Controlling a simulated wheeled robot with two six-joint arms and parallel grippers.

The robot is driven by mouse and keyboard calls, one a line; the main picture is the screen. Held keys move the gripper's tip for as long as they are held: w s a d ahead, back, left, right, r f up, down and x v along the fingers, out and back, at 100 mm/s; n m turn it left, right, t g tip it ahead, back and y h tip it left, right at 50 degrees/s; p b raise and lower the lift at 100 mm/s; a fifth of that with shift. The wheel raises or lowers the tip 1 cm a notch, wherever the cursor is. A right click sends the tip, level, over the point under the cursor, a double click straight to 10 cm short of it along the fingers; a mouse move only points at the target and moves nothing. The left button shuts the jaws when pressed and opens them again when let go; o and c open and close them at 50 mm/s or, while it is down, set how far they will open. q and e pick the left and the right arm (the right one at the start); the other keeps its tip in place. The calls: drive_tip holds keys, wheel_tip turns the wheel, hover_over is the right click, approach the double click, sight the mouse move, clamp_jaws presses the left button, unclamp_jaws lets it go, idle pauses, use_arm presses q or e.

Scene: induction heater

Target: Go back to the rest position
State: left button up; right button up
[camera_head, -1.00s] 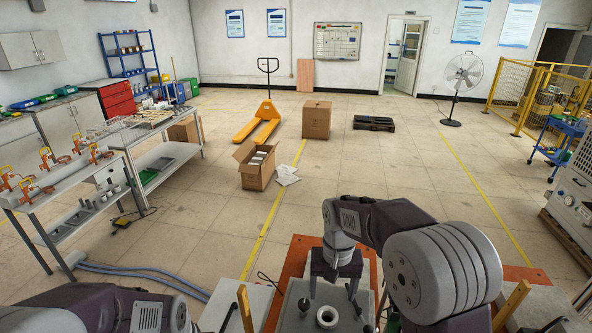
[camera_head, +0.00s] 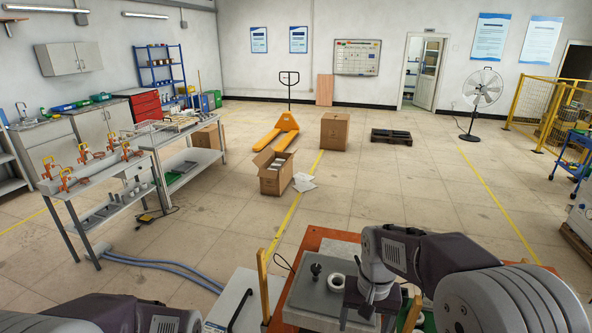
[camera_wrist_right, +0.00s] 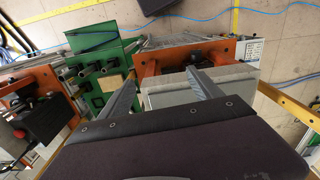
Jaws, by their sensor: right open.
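My right gripper (camera_wrist_right: 162,88) is open in the right wrist view, its two grey fingers spread apart with nothing seen between them but the machine behind. In the head view my right arm's wrist hangs over the right part of a grey machine top (camera_head: 312,300). A pale ring (camera_head: 337,282) and a black knob (camera_head: 316,269) are on that top, left of the wrist. Only a link of my left arm shows at the lower left of the head view; its gripper is out of view.
Orange-red machine framing (camera_head: 338,235) with yellow posts (camera_head: 263,285) surrounds the grey top. A workbench with orange clamps (camera_head: 85,153) stands at the left. An open carton (camera_head: 270,182), a closed carton (camera_head: 334,132) and a yellow pallet jack (camera_head: 277,133) stand on the floor beyond.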

use_arm(q)
drive_tip(key=f+b, duration=0.1)
drive_tip(key=f, duration=0.1)
drive_tip(key=f+b, duration=0.3)
drive_tip(key=f, duration=0.1)
drive_tip(key=shift+s, duration=0.25)
use_arm(e)
drive_tip(key=s+d+f+n+t, duration=0.1)
drive_tip(key=s+d+f+n, duration=0.1)
drive_tip(key=s+f, duration=0.8)
wheel_tip(320, 180, down, 2)
drive_tip(key=shift+s+d+f, duration=0.25)
drive_tip(key=shift+s, duration=0.1)
idle(0.3)
